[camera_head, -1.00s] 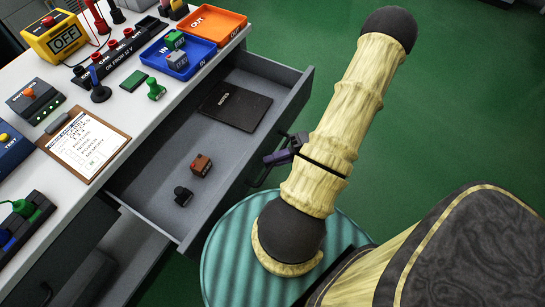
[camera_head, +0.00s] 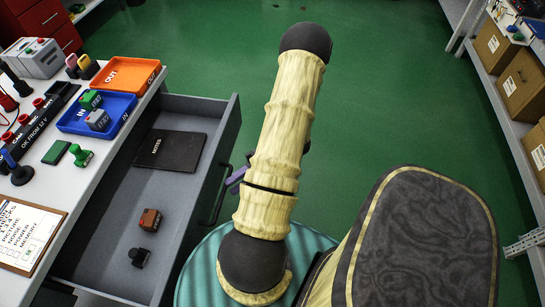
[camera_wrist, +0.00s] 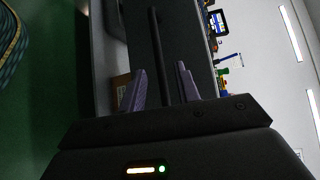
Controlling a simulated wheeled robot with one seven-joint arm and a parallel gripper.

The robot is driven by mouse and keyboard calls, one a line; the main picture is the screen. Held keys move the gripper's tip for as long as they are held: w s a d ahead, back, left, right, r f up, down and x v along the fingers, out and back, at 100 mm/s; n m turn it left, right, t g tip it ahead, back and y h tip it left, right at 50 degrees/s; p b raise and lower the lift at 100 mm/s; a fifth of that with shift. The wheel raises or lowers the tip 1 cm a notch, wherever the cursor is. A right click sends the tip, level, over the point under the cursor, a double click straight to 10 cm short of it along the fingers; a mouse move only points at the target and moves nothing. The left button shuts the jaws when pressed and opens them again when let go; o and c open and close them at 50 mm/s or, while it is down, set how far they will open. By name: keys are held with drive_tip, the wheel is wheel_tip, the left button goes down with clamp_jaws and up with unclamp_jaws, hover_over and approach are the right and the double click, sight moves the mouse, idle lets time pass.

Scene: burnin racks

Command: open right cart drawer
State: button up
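The cart drawer (camera_head: 188,282) is pulled well out from the white-topped cart, and its inside shows in the head view. Its dark bar handle (camera_head: 213,203) is on the front panel; in the wrist view the handle bar (camera_wrist: 156,45) runs lengthwise, in line with the gap between the fingers. My gripper (camera_head: 237,178) is just outside the drawer front, beside the handle, partly hidden by my arm. In the wrist view the two purple fingers of my gripper (camera_wrist: 161,88) are apart, with nothing clamped. Whether they touch the handle I cannot tell.
In the drawer lie a black notebook (camera_head: 171,150), a brown block (camera_head: 150,219) and a small black item (camera_head: 139,257). Blue (camera_head: 97,112) and orange (camera_head: 125,74) trays sit on the cart top. Shelving with cardboard boxes (camera_head: 523,82) stands at right. Green floor (camera_head: 390,100) between is clear.

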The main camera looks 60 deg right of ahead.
drive_tip(key=v, duration=1.2)
drive_tip(key=shift+s+d, duration=0.2)
drive_tip(key=shift+d, duration=0.05)
drive_tip(key=shift+r, duration=0.1)
